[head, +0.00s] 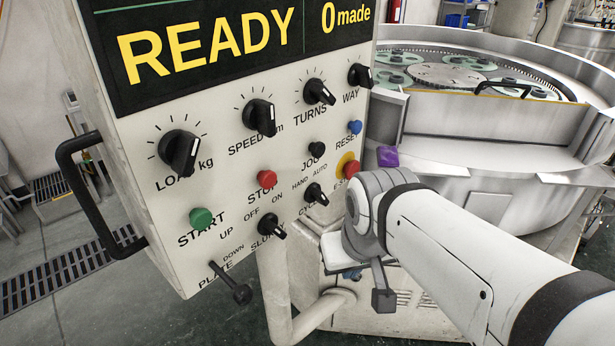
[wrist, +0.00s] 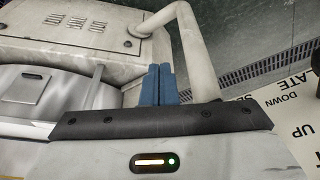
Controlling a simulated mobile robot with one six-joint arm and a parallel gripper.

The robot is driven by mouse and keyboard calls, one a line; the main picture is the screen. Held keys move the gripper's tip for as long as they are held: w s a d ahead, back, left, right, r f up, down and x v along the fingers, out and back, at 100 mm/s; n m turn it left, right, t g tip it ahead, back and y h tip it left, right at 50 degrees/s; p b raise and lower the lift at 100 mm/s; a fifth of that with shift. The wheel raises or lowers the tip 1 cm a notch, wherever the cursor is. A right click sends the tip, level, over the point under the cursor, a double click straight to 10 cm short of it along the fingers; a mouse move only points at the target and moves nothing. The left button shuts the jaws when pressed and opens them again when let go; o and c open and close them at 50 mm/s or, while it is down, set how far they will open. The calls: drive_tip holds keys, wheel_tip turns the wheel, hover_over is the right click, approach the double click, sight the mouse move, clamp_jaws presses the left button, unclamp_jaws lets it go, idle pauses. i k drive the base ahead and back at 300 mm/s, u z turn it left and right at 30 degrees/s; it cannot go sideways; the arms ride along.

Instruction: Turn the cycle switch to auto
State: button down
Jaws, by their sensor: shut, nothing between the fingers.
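The cycle switch (head: 315,194) is a small black rotary knob at the lower right of the cream control panel (head: 130,165) in the head view. HAND and AUTO are printed above it. My gripper (wrist: 159,72) shows in the wrist view as two blue fingers, shut together and empty. They are apart from the panel, with pipework and a metal cabinet beyond. In the head view my wrist is right of the switch, and the fingers cannot be made out.
A red emergency stop (head: 351,170) on yellow sits close right of the switch, beside my wrist. The slurry knob (head: 271,226), red stop button (head: 267,179) and black jog button (head: 316,149) are near. A plate lever (head: 237,290) sticks out below. The lapping machine (head: 470,150) stands behind.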

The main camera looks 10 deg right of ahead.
sight(313, 193)
drive_tip(key=z, duration=0.05)
drive_tip(key=k, duration=1)
drive_tip(key=u, duration=0.5)
drive_tip(key=i, duration=0.7)
drive_tip(key=z, duration=0.1)
